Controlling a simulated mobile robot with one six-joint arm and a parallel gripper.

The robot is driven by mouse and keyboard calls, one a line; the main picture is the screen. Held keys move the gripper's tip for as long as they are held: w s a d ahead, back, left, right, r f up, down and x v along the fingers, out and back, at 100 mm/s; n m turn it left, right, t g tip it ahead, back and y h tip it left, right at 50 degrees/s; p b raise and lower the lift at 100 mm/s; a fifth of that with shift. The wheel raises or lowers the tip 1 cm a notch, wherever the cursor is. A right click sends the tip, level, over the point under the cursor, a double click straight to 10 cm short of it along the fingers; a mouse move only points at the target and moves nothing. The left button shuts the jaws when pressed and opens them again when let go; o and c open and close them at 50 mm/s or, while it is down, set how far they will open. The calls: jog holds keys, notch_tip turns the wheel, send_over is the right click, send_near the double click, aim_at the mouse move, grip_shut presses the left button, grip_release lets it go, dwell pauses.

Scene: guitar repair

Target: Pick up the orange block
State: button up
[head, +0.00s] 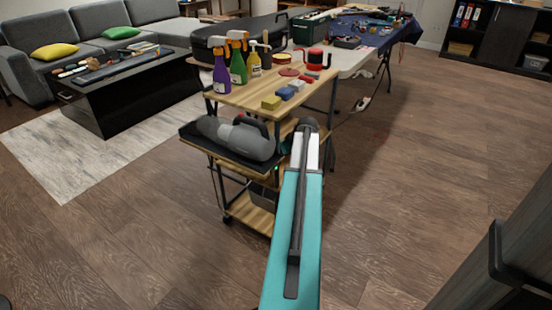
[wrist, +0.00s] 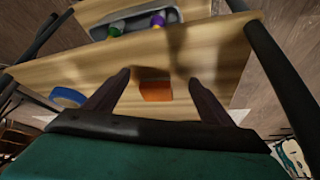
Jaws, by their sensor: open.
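The orange block (wrist: 155,86) lies on a pale wooden shelf (wrist: 100,70) in the wrist view, near the shelf's front edge. My gripper (wrist: 159,78) is open, with one dark finger on each side of the block in the picture. Gaps show between the block and both fingers; whether the fingertips are down at its height I cannot tell. In the head view I cannot make out the orange block. My teal and white arm reaches to the right side of the wooden cart (head: 245,93), and the gripper itself is hidden there.
Dark cart posts (wrist: 283,75) stand close at the right. Spray bottles (head: 222,72) and several small blocks are on the cart top.

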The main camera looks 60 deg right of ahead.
dwell(0.3)
jog(key=shift+w+d+f+b, duration=0.1)
jog(key=shift+w+d+b, duration=0.3)
jog(key=shift+w, duration=0.65)
jog(key=shift+w+d+b, duration=0.2)
jog(key=shift+w+d, duration=0.35)
jog(key=shift+w, duration=0.45)
jog(key=shift+w+d+f, duration=0.1)
jog(key=shift+w, duration=0.2)
jog(key=shift+w+f+b, duration=0.2)
jog(key=shift+f+b, duration=0.15)
jog(key=shift+b, duration=0.05)
jog(key=shift+c, duration=0.2)
jog(key=shift+s, duration=0.1)
jog(key=c, duration=1.1)
